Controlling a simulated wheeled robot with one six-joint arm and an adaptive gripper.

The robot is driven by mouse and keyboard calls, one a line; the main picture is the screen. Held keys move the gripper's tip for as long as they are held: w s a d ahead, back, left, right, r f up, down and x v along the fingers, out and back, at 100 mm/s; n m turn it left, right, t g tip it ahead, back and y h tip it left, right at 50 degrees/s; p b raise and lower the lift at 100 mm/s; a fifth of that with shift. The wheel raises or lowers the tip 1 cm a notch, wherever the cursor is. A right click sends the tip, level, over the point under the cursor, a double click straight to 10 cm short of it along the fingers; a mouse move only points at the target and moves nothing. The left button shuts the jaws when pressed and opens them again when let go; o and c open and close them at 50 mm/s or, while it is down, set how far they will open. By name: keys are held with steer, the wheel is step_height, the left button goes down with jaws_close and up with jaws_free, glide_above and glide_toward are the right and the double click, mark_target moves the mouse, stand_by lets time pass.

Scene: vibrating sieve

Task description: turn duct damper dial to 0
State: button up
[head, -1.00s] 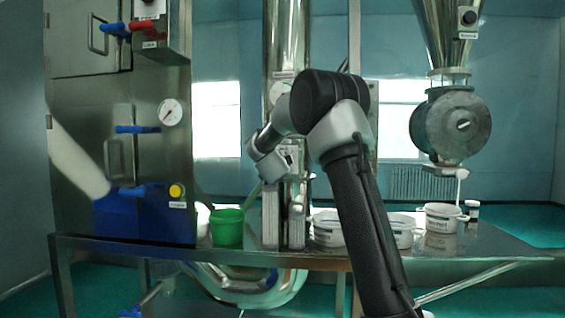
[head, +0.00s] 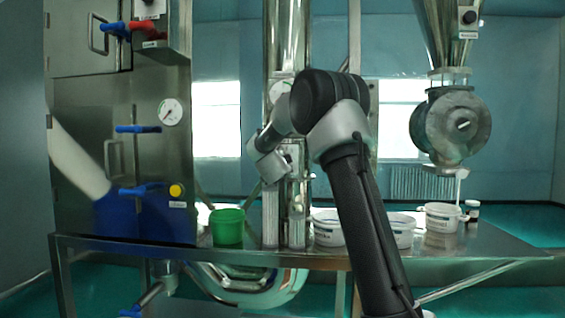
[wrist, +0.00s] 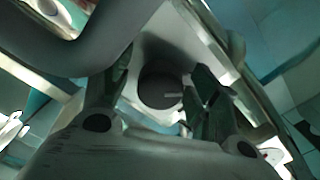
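In the wrist view a dark round dial (wrist: 158,86) with a short white pointer mark shows on a pale grey surface. The pointer lies nearly level and points right in that picture. My gripper (wrist: 160,74) is open, with one dark finger to each side of the dial. I see gaps between the fingers and the dial, but cannot tell how near it is in depth. I cannot read any scale or number.
A green bucket (head: 228,227) stands on the steel table (head: 470,262), left of the duct. White tubs (head: 328,229) stand to the right. A steel cabinet (head: 85,110) with blue handles is at left. A hopper valve (head: 452,124) hangs at right.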

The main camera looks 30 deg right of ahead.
steer(key=shift+s, duration=0.1)
steer(key=v, duration=1.2)
steer(key=s+a+f+n+g+y, duration=0.1)
steer(key=s+a+n+y, duration=0.9)
steer(key=s+n, duration=0.25)
steer(key=s+d+f+n+g, duration=0.1)
steer(key=s+f, duration=0.4)
steer(key=s, duration=0.5)
steer(key=s+d+f+n+g, duration=0.1)
steer(key=s+f+n+g, duration=0.2)
steer(key=s, duration=0.7)
steer(key=s+d+f+n+g, duration=0.1)
steer(key=s+f+n+g, duration=0.2)
steer(key=s, duration=0.7)
step_height(320, 180, down, 4)
steer(key=g, duration=0.2)
steer(key=shift+s+r+g, duration=0.2)
steer(key=shift+s+g, duration=0.05)
steer(key=shift+g, duration=0.05)
